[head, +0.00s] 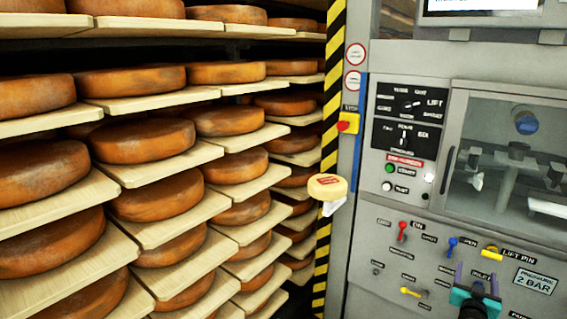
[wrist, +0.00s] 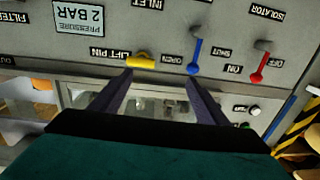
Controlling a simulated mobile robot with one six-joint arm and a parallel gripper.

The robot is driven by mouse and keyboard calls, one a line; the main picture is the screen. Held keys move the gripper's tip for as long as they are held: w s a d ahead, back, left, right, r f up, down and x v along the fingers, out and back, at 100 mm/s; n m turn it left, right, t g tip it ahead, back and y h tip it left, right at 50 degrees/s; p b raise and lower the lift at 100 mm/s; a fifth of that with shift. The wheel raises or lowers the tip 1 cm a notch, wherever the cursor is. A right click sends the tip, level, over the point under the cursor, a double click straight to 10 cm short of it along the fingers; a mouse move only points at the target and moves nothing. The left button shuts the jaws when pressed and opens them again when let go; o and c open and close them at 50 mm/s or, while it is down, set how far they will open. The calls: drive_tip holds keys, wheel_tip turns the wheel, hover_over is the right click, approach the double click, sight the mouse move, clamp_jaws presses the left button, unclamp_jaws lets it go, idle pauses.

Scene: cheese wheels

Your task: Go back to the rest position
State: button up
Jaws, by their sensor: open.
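My gripper (head: 476,276) has a teal body and two dark purple fingers. It stands at the lower right of the head view, in front of the grey machine panel (head: 365,225). In the wrist view, which shows the panel upside down, the fingers (wrist: 157,74) are spread apart with nothing between them. The yellow lift pin handle (head: 491,252) is just above the gripper in the head view. In the wrist view the same yellow handle (wrist: 140,61) appears just beyond the left fingertip. I cannot tell the exact gap between them.
A blue lever (head: 452,245) and a red lever (head: 402,231) are on the panel left of the gripper, with a yellow lever (head: 410,292) lower down. A glass-fronted chamber (head: 515,150) is above. Shelves of cheese wheels (head: 150,138) fill the left, beside a striped post (head: 331,120).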

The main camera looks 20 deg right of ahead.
drive_tip(key=w+a+f+n+t+y, duration=0.1)
drive_tip(key=w+a+f+n+y, duration=0.15)
drive_tip(key=w+a+f, duration=0.5)
drive_tip(key=w+a+f+n+t+y, duration=0.1)
drive_tip(key=w+a+f+y, duration=0.25)
drive_tip(key=w+a, duration=0.7)
drive_tip(key=a+f+n+g+y, duration=0.1)
drive_tip(key=a+f+g+y, duration=0.1)
drive_tip(key=a+f, duration=0.85)
drive_tip(key=a+f+n+g+y, duration=0.1)
drive_tip(key=a+f+n+y, duration=0.15)
drive_tip(key=a+f, duration=0.85)
drive_tip(key=s+a+f+n+g+y, duration=0.1)
drive_tip(key=s+a+f+g, duration=0.2)
drive_tip(key=s+a+f, duration=0.5)
drive_tip(key=s+a+f+g+y, duration=0.1)
drive_tip(key=s+a+f+g, duration=0.3)
drive_tip(key=a, duration=0.6)
drive_tip(key=s+a+n+g+y, duration=0.1)
drive_tip(key=s+a+g, duration=0.3)
drive_tip(key=s, duration=1.9)
drive_tip(key=n+g, duration=0.1)
drive_tip(key=g, duration=0.3)
drive_tip(key=shift+a+f+g, duration=0.2)
drive_tip(key=shift+g, duration=0.2)
